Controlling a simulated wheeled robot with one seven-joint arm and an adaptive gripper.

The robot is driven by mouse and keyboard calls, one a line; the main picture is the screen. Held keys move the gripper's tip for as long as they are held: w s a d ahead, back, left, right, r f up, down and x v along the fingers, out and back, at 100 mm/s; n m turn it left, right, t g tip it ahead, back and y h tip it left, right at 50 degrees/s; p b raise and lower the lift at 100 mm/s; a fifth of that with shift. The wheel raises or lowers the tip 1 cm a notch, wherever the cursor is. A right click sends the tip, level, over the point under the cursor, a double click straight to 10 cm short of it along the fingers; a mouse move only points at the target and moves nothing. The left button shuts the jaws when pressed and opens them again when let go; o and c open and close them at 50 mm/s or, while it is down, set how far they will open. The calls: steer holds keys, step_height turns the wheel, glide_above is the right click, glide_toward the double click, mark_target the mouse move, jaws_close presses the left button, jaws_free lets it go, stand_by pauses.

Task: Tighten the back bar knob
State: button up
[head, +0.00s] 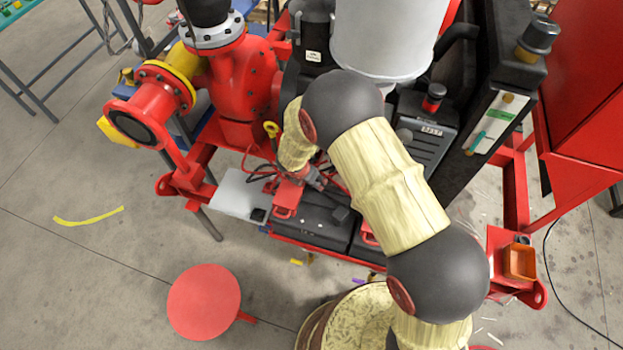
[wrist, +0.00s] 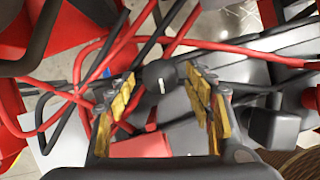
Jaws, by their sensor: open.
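A round black knob (wrist: 159,77) with a short pale mark shows in the wrist view, between and just beyond my fingertips. I take it for the back bar knob, though I cannot confirm which one it is. My gripper (wrist: 160,100) is open, with one yellow-padded finger on each side of the knob's picture. I cannot tell whether either finger touches it. In the head view my gripper (head: 316,180) reaches down over the black batteries (head: 310,222) at the skid's front. The knob is not clear there.
Red and black cables cross around the knob in the wrist view. A red flanged pump (head: 240,90) stands left of my gripper in the head view, and a grey-white tank (head: 388,35) behind it. A red round stool (head: 204,302) stands on the open floor in front.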

steer(key=shift+r, duration=0.1)
steer(key=v, duration=1.1)
steer(key=shift+s+a+r, duration=0.1)
steer(key=shift+s+r, duration=0.1)
steer(key=shift+r, duration=0.1)
